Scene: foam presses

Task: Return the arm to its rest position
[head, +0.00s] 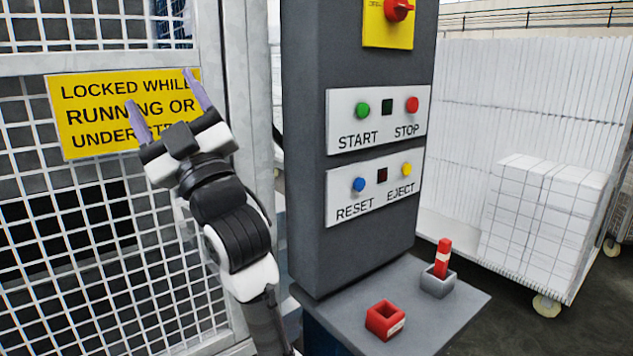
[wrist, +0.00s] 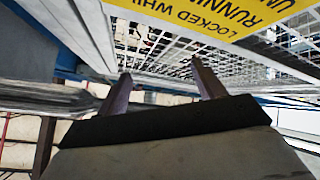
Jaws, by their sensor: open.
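My gripper (head: 171,106) is raised in front of the yellow warning sign on the mesh guard, left of the grey control column. Its two purple fingers are spread apart with nothing between them. In the wrist view my gripper (wrist: 162,90) also shows open and empty, with mesh beyond the fingers. My arm comes up from the bottom of the head view. I cannot tell whether the fingers touch the sign.
The yellow sign (head: 85,120) hangs on the white mesh guard (head: 110,265). A shelf holds a red open box (head: 385,321) and a grey holder (head: 438,284) with a red-and-white piece (head: 443,258). A wheeled cage (head: 505,120) stands right.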

